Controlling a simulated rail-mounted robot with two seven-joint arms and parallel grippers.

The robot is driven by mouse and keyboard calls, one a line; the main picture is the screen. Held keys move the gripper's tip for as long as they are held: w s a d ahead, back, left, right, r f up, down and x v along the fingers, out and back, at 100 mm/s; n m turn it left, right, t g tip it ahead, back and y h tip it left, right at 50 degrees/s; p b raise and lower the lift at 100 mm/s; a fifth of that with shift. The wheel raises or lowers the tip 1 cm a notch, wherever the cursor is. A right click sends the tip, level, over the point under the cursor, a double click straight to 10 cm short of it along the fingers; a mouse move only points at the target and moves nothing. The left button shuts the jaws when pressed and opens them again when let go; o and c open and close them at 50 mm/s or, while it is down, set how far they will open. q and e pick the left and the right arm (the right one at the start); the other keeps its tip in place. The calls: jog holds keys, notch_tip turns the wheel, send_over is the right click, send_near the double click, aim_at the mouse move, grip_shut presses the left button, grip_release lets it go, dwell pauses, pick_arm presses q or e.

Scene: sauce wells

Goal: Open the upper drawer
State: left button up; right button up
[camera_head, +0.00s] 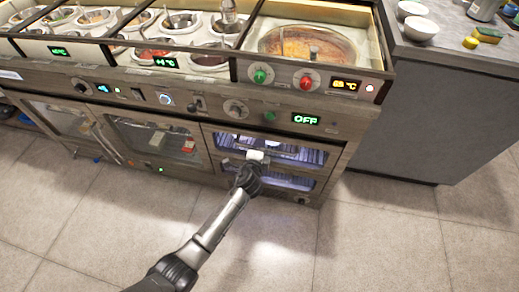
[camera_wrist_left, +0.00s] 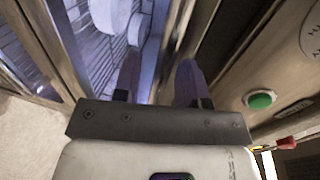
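The upper drawer (camera_head: 285,153) is a glass-fronted, bluish-lit unit at the lower right of the counter, below the "OFF" display. In the head view it looks about flush with the counter front. My left gripper (camera_head: 253,163) is in front of it and hides part of its front. In the left wrist view, the gripper (camera_wrist_left: 158,82) has its two fingers apart, facing the drawer front. White round items (camera_wrist_left: 108,14) show behind the glass. I cannot tell whether the fingers touch the handle. My right gripper is not in view.
The lower drawer (camera_head: 290,182) sits just beneath. A green knob (camera_wrist_left: 260,100) on the control panel lies right of the fingers in the left wrist view. Sauce wells (camera_head: 155,54) fill the counter top. A grey cabinet (camera_head: 420,110) stands at right. The tiled floor (camera_head: 400,240) in front is clear.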

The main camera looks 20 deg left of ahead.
pick_arm(q)
grip_shut()
dwell(0.4)
